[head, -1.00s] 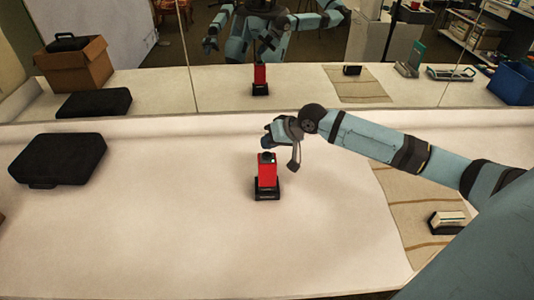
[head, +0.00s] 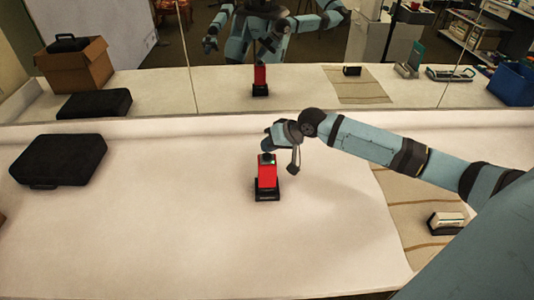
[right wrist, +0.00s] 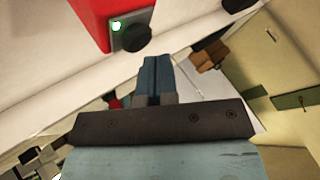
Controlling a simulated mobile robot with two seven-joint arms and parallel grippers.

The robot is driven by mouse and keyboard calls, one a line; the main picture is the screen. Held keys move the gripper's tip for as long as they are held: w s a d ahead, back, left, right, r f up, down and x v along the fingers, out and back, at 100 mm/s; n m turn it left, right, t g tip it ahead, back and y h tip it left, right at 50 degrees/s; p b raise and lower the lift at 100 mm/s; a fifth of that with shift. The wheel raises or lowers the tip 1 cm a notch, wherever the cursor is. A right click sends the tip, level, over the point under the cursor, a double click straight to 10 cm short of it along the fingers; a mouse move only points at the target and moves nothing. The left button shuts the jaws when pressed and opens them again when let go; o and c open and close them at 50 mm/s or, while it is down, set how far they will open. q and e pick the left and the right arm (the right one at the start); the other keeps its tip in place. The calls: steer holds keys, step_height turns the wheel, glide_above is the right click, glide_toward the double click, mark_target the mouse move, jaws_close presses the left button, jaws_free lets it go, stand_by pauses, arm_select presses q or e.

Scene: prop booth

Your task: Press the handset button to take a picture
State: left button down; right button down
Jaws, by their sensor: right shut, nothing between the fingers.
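The red handset (head: 268,178) stands upright in a black base on the white table, near the middle of the head view. In the right wrist view, the red handset (right wrist: 75,18) fills the upper left. Its grey end plate carries a round black button (right wrist: 137,39) and a lit green light (right wrist: 117,26). My right gripper (head: 266,149) is shut and empty, with its fingertips just above the handset's top. The blue fingers (right wrist: 150,62) show close to the button in the wrist view; I cannot tell whether they touch it. My left gripper is seen only as a reflection.
A black case (head: 58,160) lies on the left of the table. A beige striped mat (head: 415,205) with a small black-and-white block (head: 446,222) is at the right. A mirror (head: 300,88) along the back reflects the scene. The front middle is clear.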

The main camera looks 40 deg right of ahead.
mark_target(269, 154)
steer(key=shift+f, duration=0.55)
stand_by(0.8)
steer(key=shift+r+p, duration=0.85)
steer(key=shift+p, duration=0.35)
steer(key=shift+r, duration=0.1)
steer(key=shift+r+p, duration=0.65)
steer(key=shift+p, duration=0.1)
step_height(269, 154, up, 4)
steer(key=p, duration=0.4)
steer(key=shift+f, duration=0.25)
